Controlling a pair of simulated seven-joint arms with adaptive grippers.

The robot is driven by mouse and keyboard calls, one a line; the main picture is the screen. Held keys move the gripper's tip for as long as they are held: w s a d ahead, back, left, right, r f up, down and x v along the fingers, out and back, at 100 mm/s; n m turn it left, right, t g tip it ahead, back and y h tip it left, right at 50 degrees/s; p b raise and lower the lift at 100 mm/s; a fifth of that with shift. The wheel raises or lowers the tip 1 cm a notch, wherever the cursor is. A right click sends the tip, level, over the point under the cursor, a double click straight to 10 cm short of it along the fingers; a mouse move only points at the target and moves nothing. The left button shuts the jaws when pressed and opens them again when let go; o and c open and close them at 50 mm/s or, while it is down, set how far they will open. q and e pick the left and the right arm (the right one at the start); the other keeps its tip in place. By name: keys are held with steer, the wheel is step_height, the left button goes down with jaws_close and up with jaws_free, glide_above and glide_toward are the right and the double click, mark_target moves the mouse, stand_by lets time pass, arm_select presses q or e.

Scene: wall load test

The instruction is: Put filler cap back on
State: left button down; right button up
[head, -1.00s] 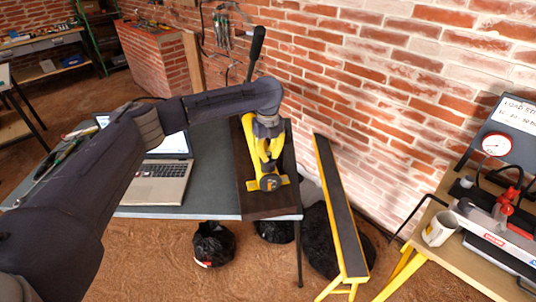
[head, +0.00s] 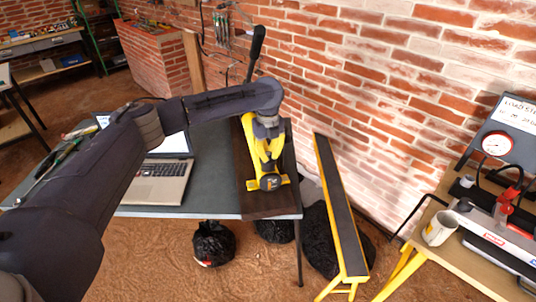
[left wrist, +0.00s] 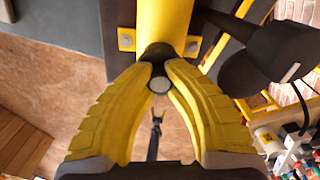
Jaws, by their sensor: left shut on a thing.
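The yellow hand pump (head: 281,181) lies on a dark board at the right end of the table, its bolted foot near the front edge. Its yellow cylinder (left wrist: 165,22) shows at the top of the left wrist view. My left gripper (head: 266,165) reaches down over the pump's near end. In the left wrist view its yellow fingers are shut on a dark filler cap (left wrist: 158,84) with a pale round face. The cap is at the cylinder's end; I cannot tell whether it is seated or slightly apart. My right gripper is in neither view.
The pump's black-gripped lever (head: 257,42) stands up behind my wrist. An open laptop (head: 164,184) is left of the pump. Black bags (head: 213,242) lie below the table. A yellow-edged trestle (head: 342,210) and a bench with a mug (head: 438,229) are to the right.

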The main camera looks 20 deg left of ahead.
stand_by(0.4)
arm_select(q)
steer(key=c, duration=0.8)
jaws_free()
steer(key=shift+r, duration=3.45)
steer(key=shift+c, duration=0.4)
jaws_close()
